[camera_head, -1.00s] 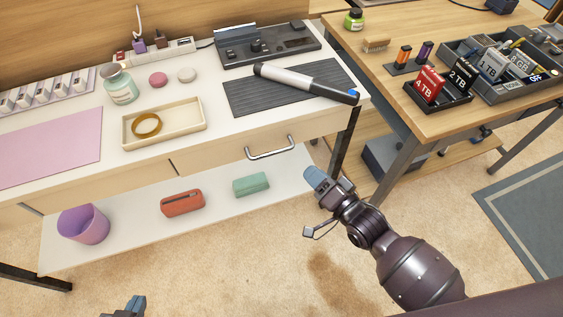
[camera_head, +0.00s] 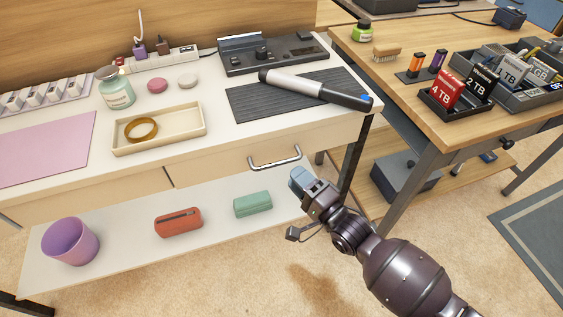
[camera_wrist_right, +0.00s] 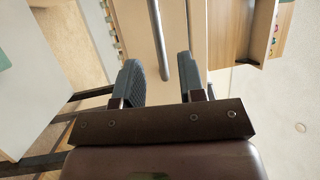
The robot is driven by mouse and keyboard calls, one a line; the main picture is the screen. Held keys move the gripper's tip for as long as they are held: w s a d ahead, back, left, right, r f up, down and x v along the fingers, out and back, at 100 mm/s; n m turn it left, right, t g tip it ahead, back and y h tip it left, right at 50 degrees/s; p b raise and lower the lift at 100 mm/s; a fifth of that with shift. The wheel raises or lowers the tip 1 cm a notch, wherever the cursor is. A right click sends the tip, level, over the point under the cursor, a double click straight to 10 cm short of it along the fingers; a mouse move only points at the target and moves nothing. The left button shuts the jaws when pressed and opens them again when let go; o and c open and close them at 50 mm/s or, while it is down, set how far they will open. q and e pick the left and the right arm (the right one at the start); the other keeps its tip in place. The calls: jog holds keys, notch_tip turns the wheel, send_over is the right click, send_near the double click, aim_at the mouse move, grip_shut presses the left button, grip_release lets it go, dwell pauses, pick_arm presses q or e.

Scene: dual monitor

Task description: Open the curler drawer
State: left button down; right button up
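The drawer under the curler (camera_head: 313,88) has a pale wood front (camera_head: 225,163) with a silver bar handle (camera_head: 274,160). The drawer looks closed. The curler, white with a black tip, lies on a dark ribbed mat (camera_head: 262,105) on the desk above. My right gripper (camera_head: 300,178) is just below and right of the handle, apart from it. In the right wrist view its two padded fingers (camera_wrist_right: 162,82) are spread apart and empty. The handle (camera_wrist_right: 160,45) shows there as a bar ahead of the gap between the fingers. My left gripper is not in view.
A dark desk leg (camera_head: 354,160) stands close to the right of my right gripper. A lower shelf (camera_head: 120,240) holds a green case (camera_head: 253,205), a red case (camera_head: 178,222) and a purple bin (camera_head: 70,241). A wooden table (camera_head: 430,75) stands at the right. Floor in front is clear.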

aim_at(281, 161)
jog(key=b+x, duration=0.1)
jog(key=x, duration=0.4)
jog(key=shift+w+a+f, duration=0.15)
jog(key=shift+w+a, duration=0.05)
jog(key=shift+w, duration=0.05)
jog(key=shift+w+a, duration=0.15)
jog(key=shift+w, duration=0.05)
jog(key=shift+r, duration=0.2)
jog(key=shift+c, duration=0.3)
grip_shut()
